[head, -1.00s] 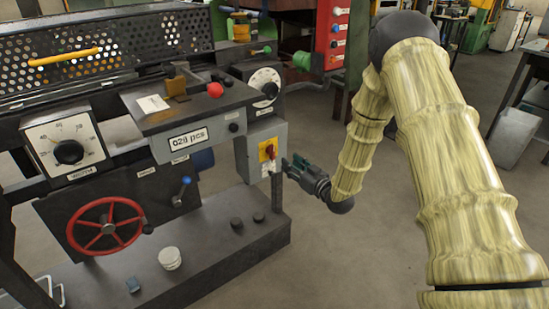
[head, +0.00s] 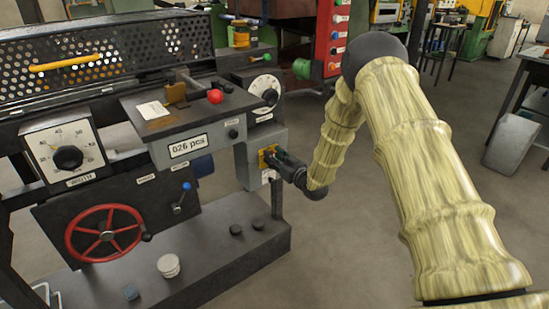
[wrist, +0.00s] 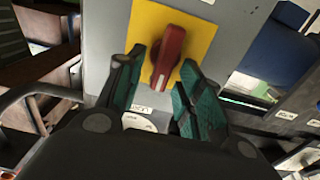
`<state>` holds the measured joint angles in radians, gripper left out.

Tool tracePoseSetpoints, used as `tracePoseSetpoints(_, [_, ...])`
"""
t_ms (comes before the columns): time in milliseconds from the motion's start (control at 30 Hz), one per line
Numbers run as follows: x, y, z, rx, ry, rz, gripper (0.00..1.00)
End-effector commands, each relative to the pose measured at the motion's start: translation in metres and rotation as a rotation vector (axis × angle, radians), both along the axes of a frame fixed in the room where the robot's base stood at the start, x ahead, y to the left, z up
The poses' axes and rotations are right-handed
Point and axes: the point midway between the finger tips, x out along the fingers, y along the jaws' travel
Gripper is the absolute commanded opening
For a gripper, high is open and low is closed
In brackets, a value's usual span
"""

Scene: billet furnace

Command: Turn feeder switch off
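The feeder switch is a red rotary handle (wrist: 168,55) on a yellow plate (wrist: 200,32), fixed to the side of a grey box (head: 250,172). In the wrist view the handle is slightly tilted, its lower end leaning left. My gripper (wrist: 162,65) is open, with one green-padded finger on each side of the handle and small gaps visible. In the head view my gripper (head: 279,160) is at the yellow plate and hides most of the handle. Whether the fingers touch the handle cannot be told. A white label (wrist: 140,108) sits below the plate, partly unreadable.
The machine carries a red handwheel (head: 106,232), a blue-knobbed lever (head: 186,187), a red ball knob (head: 215,96) and a white dial (head: 265,88) above the box. A post stands under the box. The floor right of the machine (head: 340,250) is clear.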

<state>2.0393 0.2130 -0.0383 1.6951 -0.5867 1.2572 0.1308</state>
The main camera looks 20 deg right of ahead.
Motion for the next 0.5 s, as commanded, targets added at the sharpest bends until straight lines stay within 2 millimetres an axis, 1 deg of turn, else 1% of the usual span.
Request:
tracePoseSetpoints(233, [0.0005, 0.0002, -0.0001, 0.000, 0.000, 0.000, 0.37])
tracePoseSetpoints(267, [0.0005, 0.0002, -0.0001, 0.000, 0.000, 0.000, 0.33])
tracePoseSetpoints(300, [0.0005, 0.0002, -0.0001, 0.000, 0.000, 0.000, 0.26])
tracePoseSetpoints(433, [0.0004, 0.0001, -0.0001, 0.000, 0.000, 0.000, 0.02])
tracePoseSetpoints(467, [0.0004, 0.0001, 0.0000, 0.000, 0.000, 0.000, 0.00])
tracePoseSetpoints(500, [0.0003, 0.0001, -0.0001, 0.000, 0.000, 0.000, 0.00])
